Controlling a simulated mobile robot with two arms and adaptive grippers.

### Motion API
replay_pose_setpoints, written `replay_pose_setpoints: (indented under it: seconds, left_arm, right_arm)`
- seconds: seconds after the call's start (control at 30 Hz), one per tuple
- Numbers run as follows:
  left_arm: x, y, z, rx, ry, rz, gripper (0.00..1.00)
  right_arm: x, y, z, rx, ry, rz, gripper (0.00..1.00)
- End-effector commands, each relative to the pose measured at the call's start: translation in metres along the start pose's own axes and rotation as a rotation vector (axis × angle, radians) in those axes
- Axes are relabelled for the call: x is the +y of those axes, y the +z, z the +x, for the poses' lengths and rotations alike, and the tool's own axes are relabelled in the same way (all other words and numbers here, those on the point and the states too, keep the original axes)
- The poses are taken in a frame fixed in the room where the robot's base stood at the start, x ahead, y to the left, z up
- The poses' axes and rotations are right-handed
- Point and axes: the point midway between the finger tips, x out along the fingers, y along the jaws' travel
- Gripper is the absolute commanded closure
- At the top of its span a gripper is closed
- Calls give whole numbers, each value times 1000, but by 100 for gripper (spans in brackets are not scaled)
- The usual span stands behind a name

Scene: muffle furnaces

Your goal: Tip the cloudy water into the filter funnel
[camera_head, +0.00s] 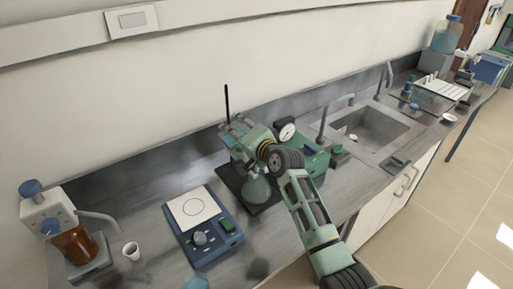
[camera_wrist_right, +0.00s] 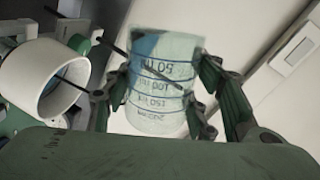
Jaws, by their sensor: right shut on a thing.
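My right gripper (camera_head: 238,138) is shut on a clear graduated beaker (camera_wrist_right: 165,85), seen between its fingers (camera_wrist_right: 165,95) in the right wrist view. The beaker's markings appear upside down there, with a bluish patch near its upper left. Whether water is in it or flowing is not clear. The white filter funnel (camera_wrist_right: 28,85) is left of the beaker, its round mouth open toward it. In the head view my gripper hides the funnel and most of the beaker; a glass flask (camera_head: 257,190) stands below the gripper. My left gripper is not in view.
A green pump with a round gauge (camera_head: 286,131) stands right of the flask, before the sink (camera_head: 368,130). A blue hotplate (camera_head: 208,232) is left of it. A small white cup (camera_head: 131,251) and an amber bottle dispenser (camera_head: 76,246) stand further left.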

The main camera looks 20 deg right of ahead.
Motion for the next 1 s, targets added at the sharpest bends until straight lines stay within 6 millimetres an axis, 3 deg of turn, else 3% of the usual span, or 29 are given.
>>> replay_pose_setpoints:
  seconds: [1.0]
  left_arm:
    - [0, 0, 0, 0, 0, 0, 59]
  right_arm:
    - [-5, -5, -1, -23, -7, 118, 100]
